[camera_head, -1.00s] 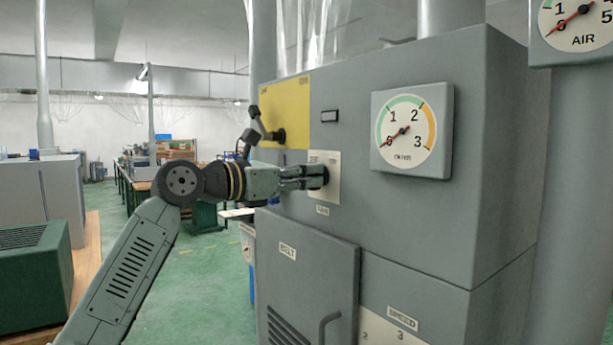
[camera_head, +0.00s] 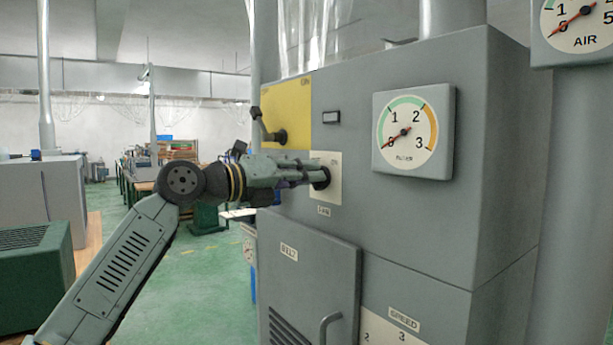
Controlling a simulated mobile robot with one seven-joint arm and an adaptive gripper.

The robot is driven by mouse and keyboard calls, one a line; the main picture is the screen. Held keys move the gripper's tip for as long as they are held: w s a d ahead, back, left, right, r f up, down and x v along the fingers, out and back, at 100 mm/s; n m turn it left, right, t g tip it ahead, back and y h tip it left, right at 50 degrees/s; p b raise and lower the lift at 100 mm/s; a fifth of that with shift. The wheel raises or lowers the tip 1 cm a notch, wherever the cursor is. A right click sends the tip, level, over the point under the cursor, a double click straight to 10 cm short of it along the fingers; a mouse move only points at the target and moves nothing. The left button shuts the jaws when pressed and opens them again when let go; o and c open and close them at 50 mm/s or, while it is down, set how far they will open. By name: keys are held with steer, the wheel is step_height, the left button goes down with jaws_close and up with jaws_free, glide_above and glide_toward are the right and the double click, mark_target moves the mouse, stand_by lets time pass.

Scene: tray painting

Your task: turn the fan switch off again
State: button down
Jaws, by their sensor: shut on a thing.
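The fan switch is a dark round knob (camera_head: 322,178) on a pale plate (camera_head: 333,193) on the grey cabinet front, with a small label (camera_head: 324,211) below it. My gripper (camera_head: 312,178) reaches in from the left and is shut on the knob. The fingers hide much of the knob, so its exact turn angle cannot be told.
A yellow panel (camera_head: 285,100) with a dark lever handle (camera_head: 270,130) is just above and left of my gripper. A round gauge (camera_head: 405,133) is to the right with its needle low at the left. The belt door (camera_head: 315,275) with a handle is below.

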steer(key=shift+n, duration=0.4)
steer(key=c, duration=1.6)
jaws_free()
steer(key=v, duration=1.2)
